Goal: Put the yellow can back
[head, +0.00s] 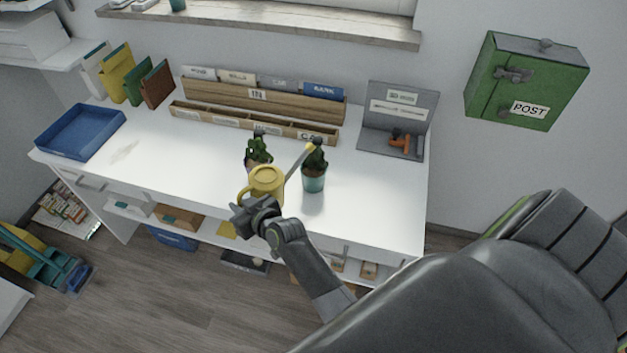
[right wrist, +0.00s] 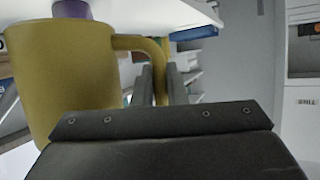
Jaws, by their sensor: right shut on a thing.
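The yellow watering can (head: 268,181) is at the front edge of the white desk, its spout pointing up and right towards the teal-potted plant (head: 314,180). My right gripper (head: 246,207) is at the can's near side. In the right wrist view the gripper (right wrist: 161,84) is shut on the handle of the can (right wrist: 72,75), with the can's body to the left. The can looks held at or slightly above desk height; whether it touches the desk I cannot tell. My left gripper is not in view.
A second plant (head: 258,149) stands just behind the can, its pot partly hidden. A wooden sorter (head: 262,103) lines the back. A blue tray (head: 80,132) sits at the left end, a grey stand (head: 395,112) at the right. The desk's left middle and right front are clear.

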